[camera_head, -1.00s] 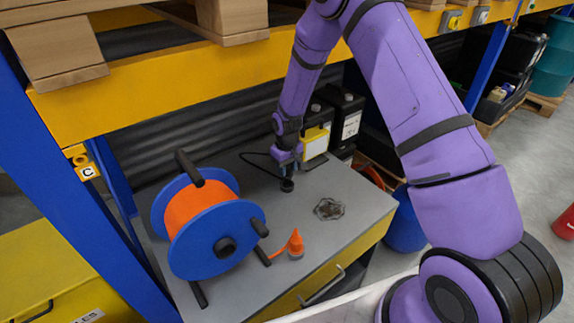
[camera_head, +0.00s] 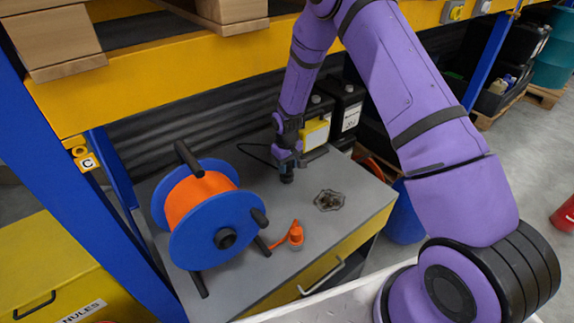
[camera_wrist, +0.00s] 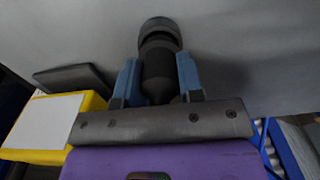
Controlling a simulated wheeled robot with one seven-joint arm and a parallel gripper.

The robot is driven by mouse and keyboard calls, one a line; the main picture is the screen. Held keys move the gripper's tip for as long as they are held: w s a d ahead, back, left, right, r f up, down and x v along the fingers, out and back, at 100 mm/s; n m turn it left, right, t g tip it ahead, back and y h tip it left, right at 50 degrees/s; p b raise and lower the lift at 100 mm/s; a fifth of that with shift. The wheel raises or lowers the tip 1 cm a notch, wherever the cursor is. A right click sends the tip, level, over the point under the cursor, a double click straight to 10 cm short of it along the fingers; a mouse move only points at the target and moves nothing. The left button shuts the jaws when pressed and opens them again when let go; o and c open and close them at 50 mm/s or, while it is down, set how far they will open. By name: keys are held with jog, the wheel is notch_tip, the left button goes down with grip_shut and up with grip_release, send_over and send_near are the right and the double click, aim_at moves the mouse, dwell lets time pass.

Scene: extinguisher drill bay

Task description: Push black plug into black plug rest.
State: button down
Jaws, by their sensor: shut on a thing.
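The black plug (camera_wrist: 158,78) is between the two blue fingers of my gripper (camera_wrist: 158,72), which is shut on it. In the wrist view a wider dark round piece (camera_wrist: 160,32), apparently the black plug rest, is in line with the plug's far end. The two look touching, but I cannot tell how deep the plug sits. In the head view my gripper (camera_head: 287,166) points down over the grey bench top, with a dark stub (camera_head: 287,179) directly under its fingers. Plug and rest cannot be told apart there. A thin black cable (camera_head: 252,152) loops left from the gripper.
A blue and orange cable reel (camera_head: 205,215) stands left on the bench (camera_head: 235,288). An orange cap (camera_head: 295,234) and a star-shaped metal piece (camera_head: 329,200) lie in front. Black and yellow containers (camera_head: 316,128) stand close behind my gripper. A yellow shelf beam (camera_head: 190,75) is above.

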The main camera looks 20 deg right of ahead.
jog(key=shift+f, duration=0.8)
jog(key=c, duration=0.7)
grip_release()
jog(key=shift+o, duration=0.2)
jog(key=shift+r, duration=0.15)
jog(key=shift+r, duration=4.4)
